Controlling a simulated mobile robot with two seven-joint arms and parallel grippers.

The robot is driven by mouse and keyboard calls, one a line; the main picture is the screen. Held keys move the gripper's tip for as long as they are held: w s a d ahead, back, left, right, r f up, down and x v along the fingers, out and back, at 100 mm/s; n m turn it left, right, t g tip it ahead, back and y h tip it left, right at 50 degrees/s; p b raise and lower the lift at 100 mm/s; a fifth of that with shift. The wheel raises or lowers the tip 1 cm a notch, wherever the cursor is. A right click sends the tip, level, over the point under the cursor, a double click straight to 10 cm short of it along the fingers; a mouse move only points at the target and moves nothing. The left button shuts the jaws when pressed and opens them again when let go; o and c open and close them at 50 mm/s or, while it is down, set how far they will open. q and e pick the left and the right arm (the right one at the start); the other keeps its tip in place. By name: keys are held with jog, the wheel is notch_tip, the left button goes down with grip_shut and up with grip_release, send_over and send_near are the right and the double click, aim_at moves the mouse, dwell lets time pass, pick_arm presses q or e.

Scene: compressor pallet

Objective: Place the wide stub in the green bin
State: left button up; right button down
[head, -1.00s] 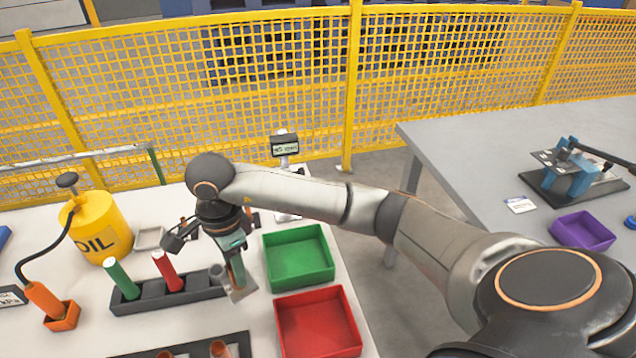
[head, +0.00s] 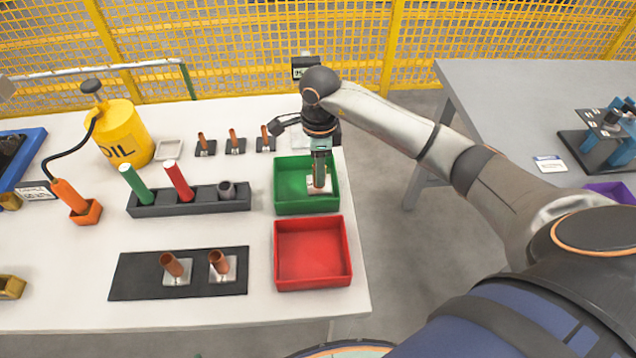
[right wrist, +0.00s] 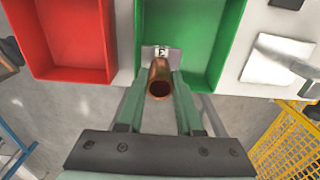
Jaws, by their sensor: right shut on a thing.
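The green bin (head: 292,206) stands near the right edge of the white table. My right gripper (head: 320,172) points down over it, at its right side. It is shut on the wide stub, a copper tube on a square pale metal plate (head: 318,186). The right wrist view shows the stub (right wrist: 159,78) upright between the fingers, its plate near the bin's wall and over the green bin (right wrist: 205,35). I cannot tell whether the plate touches the bin's floor. My left gripper is not in view.
A red bin (head: 312,255) stands directly in front of the green one. A dark rack (head: 190,205) with red and green handles is to the left. Two copper stubs stand on a black mat (head: 140,276). Small copper stubs (head: 233,140) and a yellow oil can (head: 122,132) are behind.

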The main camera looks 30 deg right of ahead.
aim_at(312, 189)
notch_tip(312, 189, down, 5)
jog(key=shift+f, duration=0.1)
dwell(0.3)
jog(key=c, duration=1)
grip_release()
jog(key=shift+f, duration=0.15)
jog(key=shift+o, duration=0.8)
